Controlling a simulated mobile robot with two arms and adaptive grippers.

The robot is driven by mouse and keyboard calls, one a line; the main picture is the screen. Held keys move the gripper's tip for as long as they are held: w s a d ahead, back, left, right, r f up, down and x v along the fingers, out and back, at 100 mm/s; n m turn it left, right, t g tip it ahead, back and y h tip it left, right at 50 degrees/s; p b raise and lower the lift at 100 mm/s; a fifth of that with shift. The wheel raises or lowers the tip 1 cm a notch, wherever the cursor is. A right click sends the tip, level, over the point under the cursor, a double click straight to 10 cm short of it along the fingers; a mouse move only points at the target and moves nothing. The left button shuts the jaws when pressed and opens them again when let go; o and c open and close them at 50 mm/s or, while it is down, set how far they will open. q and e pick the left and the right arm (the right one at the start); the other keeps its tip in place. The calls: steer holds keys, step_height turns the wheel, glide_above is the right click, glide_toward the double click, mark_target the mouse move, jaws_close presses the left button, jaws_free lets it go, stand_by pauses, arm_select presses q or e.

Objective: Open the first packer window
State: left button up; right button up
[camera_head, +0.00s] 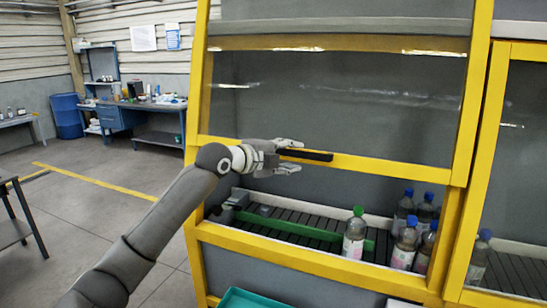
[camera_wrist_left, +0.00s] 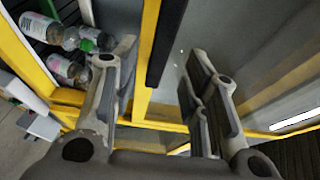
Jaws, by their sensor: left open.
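The first packer window (camera_head: 340,95) is a clear pane in a yellow frame, in the middle of the head view. Its lower yellow rail (camera_head: 400,173) bears a black bar handle (camera_head: 318,156). Below the rail, bottles and the conveyor show through a gap. My left gripper (camera_head: 294,156) is open at the handle's left part, one finger above and one below it. In the left wrist view the black handle (camera_wrist_left: 166,40) runs between the two spread fingers. I cannot tell whether a finger touches it. My right gripper is not in view.
Several bottles (camera_head: 354,240) stand on the dark conveyor (camera_head: 280,233) behind the lower opening. A teal tray (camera_head: 250,300) is at the bottom. Another yellow-framed window (camera_head: 520,130) is at the right. Open floor lies left, with a blue barrel (camera_head: 66,115) and workbench behind.

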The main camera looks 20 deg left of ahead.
arm_select(q)
steer(key=v, duration=0.6)
stand_by(0.3)
